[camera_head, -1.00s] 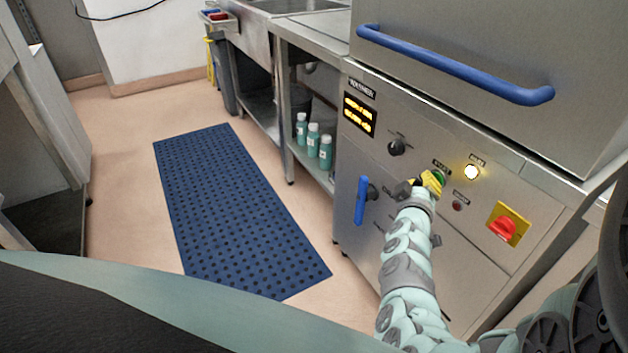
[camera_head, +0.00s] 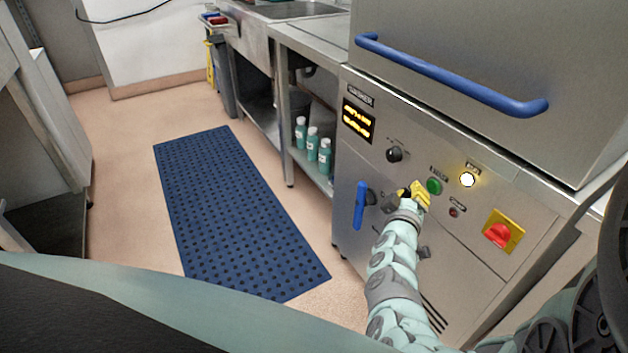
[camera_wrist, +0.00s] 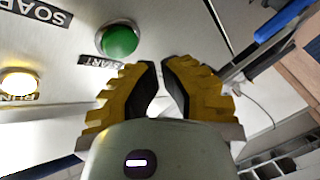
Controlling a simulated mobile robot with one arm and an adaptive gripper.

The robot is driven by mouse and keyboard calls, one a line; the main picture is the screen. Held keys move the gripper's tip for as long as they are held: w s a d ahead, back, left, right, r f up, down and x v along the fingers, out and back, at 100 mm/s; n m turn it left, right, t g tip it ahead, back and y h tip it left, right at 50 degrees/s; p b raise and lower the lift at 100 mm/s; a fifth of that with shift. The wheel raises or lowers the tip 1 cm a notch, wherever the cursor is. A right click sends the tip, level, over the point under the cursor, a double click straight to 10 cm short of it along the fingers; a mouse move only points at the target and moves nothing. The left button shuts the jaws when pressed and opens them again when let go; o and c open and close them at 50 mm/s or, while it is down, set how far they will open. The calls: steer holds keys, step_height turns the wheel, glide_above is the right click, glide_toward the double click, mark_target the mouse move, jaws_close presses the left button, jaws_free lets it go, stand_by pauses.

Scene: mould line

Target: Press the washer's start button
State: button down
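The washer (camera_head: 385,235) is a steel cabinet with a control panel. Its green round start button (camera_head: 434,187) is in plain view, and the wrist view shows it too (camera_wrist: 118,40) beside a START label (camera_wrist: 98,62). My gripper (camera_head: 420,193) has yellow fingers and stands just left of the button in the head view, apart from it. In the wrist view the fingertips (camera_wrist: 161,63) meet almost tip to tip with nothing between them, below and right of the button. The RUN lamp (camera_head: 468,180) glows bright.
The panel also has a black knob (camera_head: 394,155), an orange display (camera_head: 357,121), a small dark red lamp (camera_head: 454,212) and a red switch on yellow (camera_head: 501,233). A blue lever (camera_head: 360,204) and a blue hood handle (camera_head: 450,75) stick out. A blue mat (camera_head: 235,215) covers the floor.

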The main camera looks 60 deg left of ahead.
steer(key=s+p, duration=0.1)
steer(key=s, duration=0.3)
steer(key=shift+s+a+p, duration=0.1)
steer(key=shift+a+p, duration=0.1)
steer(key=shift+p, duration=0.15)
stand_by(0.5)
